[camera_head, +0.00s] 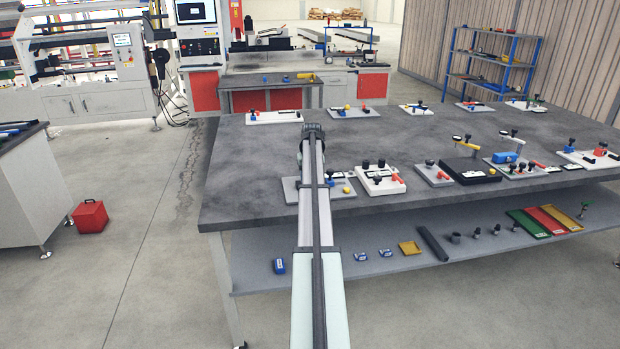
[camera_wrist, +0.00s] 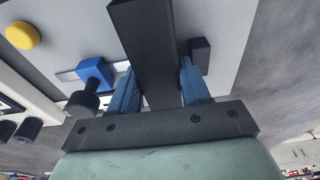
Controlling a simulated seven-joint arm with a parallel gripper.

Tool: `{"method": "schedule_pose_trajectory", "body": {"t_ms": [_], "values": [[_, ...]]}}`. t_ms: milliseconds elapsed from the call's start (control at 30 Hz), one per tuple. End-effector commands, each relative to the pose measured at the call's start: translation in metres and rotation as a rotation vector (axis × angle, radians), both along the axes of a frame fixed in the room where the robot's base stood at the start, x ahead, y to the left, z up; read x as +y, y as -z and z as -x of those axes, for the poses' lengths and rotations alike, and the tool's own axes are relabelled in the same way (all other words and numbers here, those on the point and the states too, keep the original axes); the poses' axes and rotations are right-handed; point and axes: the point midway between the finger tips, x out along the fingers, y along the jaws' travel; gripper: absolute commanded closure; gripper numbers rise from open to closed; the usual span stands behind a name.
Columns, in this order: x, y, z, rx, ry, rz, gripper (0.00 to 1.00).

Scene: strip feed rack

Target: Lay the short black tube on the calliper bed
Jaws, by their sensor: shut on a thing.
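My gripper (camera_wrist: 157,64) has its blue fingers shut on a black, square-sided tube (camera_wrist: 150,35), which points away from the palm between them. A pale grey plate (camera_wrist: 75,30) lies beneath, bearing a silver strip with a blue block (camera_wrist: 95,73), which looks like the calliper. A small black block (camera_wrist: 200,53) sits on the plate to the right of the tube. I cannot tell whether the tube touches the plate. In the head view, the plate (camera_head: 289,190) is at the near left of the grey bench, and my arm hides the tube and fingers.
A yellow knob (camera_wrist: 21,35) stands on the plate. A white fixture with black knobs (camera_head: 380,182) is close on its right, with more fixtures beyond. The grey bench top (camera_head: 250,160) is clear to the left. A lower shelf (camera_head: 400,265) holds loose parts.

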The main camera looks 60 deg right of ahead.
Motion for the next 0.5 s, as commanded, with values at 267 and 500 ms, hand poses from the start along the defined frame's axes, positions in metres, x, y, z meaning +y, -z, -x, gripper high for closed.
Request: {"method": "schedule_pose_trajectory", "body": {"t_ms": [267, 500], "values": [[0.0, 0.0043, 0.0, -0.001, 0.0, 0.001, 0.98], [-0.0002, 0.0075, -0.0002, -0.001, 0.0, 0.001, 0.5]]}}
